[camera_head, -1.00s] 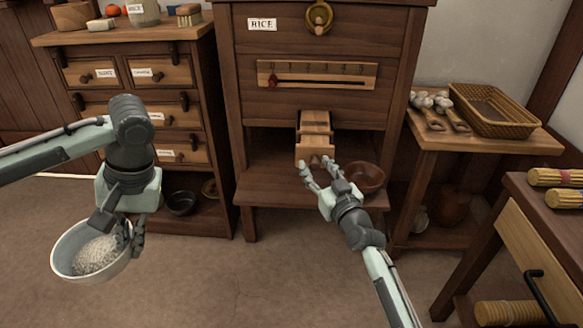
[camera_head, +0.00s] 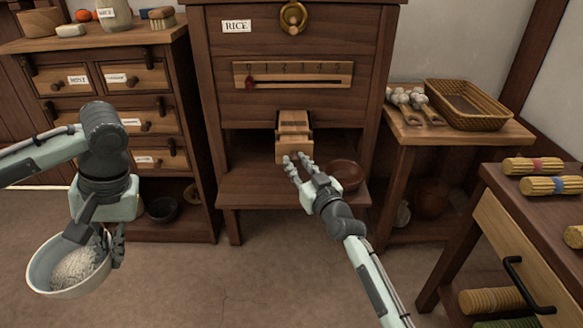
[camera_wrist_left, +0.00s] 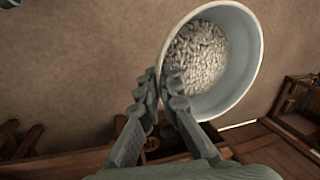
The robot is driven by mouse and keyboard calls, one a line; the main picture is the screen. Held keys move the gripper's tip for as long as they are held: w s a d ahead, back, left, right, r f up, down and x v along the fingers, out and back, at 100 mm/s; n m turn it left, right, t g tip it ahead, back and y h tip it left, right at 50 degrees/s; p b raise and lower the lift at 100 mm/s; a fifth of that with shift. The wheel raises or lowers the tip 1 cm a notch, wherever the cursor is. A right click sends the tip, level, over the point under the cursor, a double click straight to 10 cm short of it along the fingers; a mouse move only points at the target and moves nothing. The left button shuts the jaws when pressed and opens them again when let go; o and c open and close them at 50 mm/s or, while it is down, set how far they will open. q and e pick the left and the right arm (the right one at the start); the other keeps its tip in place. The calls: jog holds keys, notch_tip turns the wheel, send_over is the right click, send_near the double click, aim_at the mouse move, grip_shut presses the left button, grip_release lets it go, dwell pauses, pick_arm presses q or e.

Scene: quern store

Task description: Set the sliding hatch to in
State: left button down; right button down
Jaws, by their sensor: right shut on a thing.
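The sliding hatch (camera_head: 293,127), a light wooden block-like slide, sticks out toward me from the opening below the front of the dark cabinet marked RICE (camera_head: 215,75). My right gripper (camera_head: 298,163) is at the front end of the hatch, shut on it; its fingers cover part of the front, and the exact grip is small to see. My left gripper (camera_head: 109,247) is shut on the rim of a pale bowl (camera_head: 38,277) of white grains, held out over the floor. The bowl also shows in the left wrist view (camera_wrist_left: 253,50).
A reddish-brown bowl (camera_head: 347,175) stands on the cabinet's lower shelf (camera_head: 262,194), just right of the hatch. A slotted scale (camera_head: 300,74) is above. A drawer chest (camera_head: 115,145) stands left, a side table with a basket (camera_head: 466,103) right. The floor in front is clear.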

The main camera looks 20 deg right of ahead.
aim_at(297, 152)
pick_arm(q)
jog(key=shift+f+b, duration=0.45)
jog(key=shift+f, duration=0.15)
pick_arm(e)
jog(key=w, duration=0.2)
jog(key=w+d, duration=0.1)
jog(key=w, duration=0.1)
jog(key=shift+w+d, duration=0.15)
jog(key=shift+w, duration=0.1)
pick_arm(q)
jog(key=shift+r, duration=0.1)
pick_arm(e)
jog(key=shift+d+r, duration=0.1)
jog(key=shift+r, duration=0.1)
jog(key=c, duration=1.7)
grip_release()
jog(key=o, duration=0.4)
jog(key=shift+w+f, duration=0.15)
jog(key=s, duration=0.8)
jog(key=s+d, duration=0.1)
jog(key=s, duration=0.3)
jog(key=shift+d, duration=0.1)
